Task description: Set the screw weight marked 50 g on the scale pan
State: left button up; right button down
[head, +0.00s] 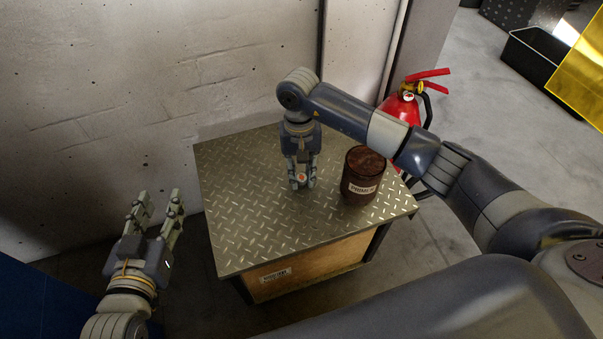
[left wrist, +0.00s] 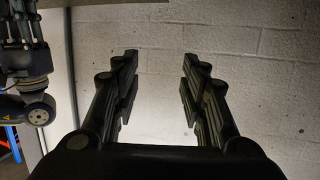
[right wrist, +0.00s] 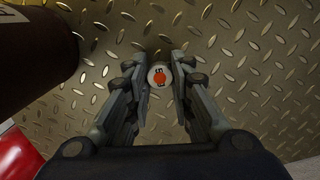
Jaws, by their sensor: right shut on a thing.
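My right gripper (head: 301,185) points down at the diamond-plate table top (head: 235,200) and is shut on a small pale round weight with an orange-red mark (right wrist: 159,76). The weight also shows between the fingertips in the head view (head: 301,178). Its marking is too small to read. The weight is at or just above the plate; I cannot tell if it touches. My left gripper (head: 158,200) is open and empty, left of the table; its spread fingers (left wrist: 160,85) face the wall in the left wrist view. No scale pan can be made out.
A dark brown can labelled PRIMER (head: 362,176) stands on the table right of my right gripper. A red fire extinguisher (head: 402,108) stands behind the table. A black bin (head: 540,62) is at the far right. The left part of the table top is clear.

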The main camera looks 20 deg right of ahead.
dwell(0.3)
jog(key=shift+f, duration=0.1)
jog(key=c, duration=1.4)
grip_release()
